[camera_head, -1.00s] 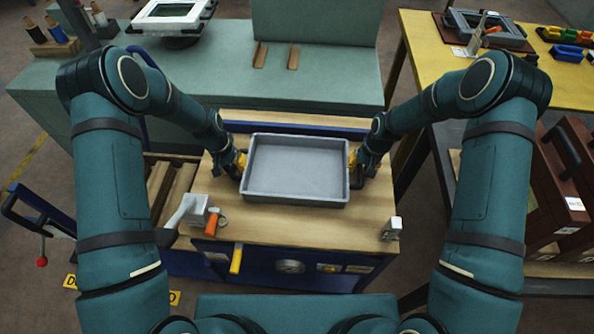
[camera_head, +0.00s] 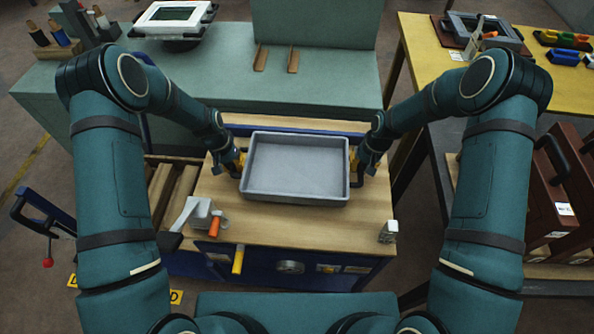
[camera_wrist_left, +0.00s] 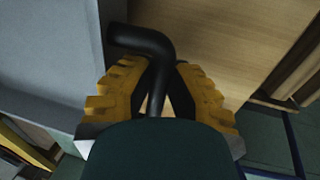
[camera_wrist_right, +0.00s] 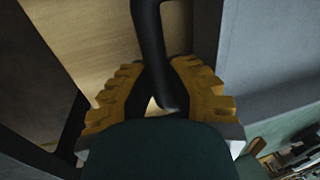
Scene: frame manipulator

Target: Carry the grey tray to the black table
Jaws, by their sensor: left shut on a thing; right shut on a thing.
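The grey tray (camera_head: 296,168) is empty and looks level, in the middle of the head view over a wooden-topped workbench (camera_head: 300,228). I cannot tell whether its underside touches the wood. My left gripper (camera_head: 241,163) is shut on the black handle (camera_wrist_left: 145,42) at the tray's left side. My right gripper (camera_head: 354,162) is shut on the black handle (camera_wrist_right: 150,35) at its right side. A dark tabletop (camera_head: 452,135) shows at the right, partly hidden by my right arm; I cannot tell if it is the black table.
A small metal block (camera_head: 388,231) stands front right. A green table (camera_head: 310,80) lies behind. A yellow table (camera_head: 430,50) and brown cases (camera_head: 550,190) are at the right.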

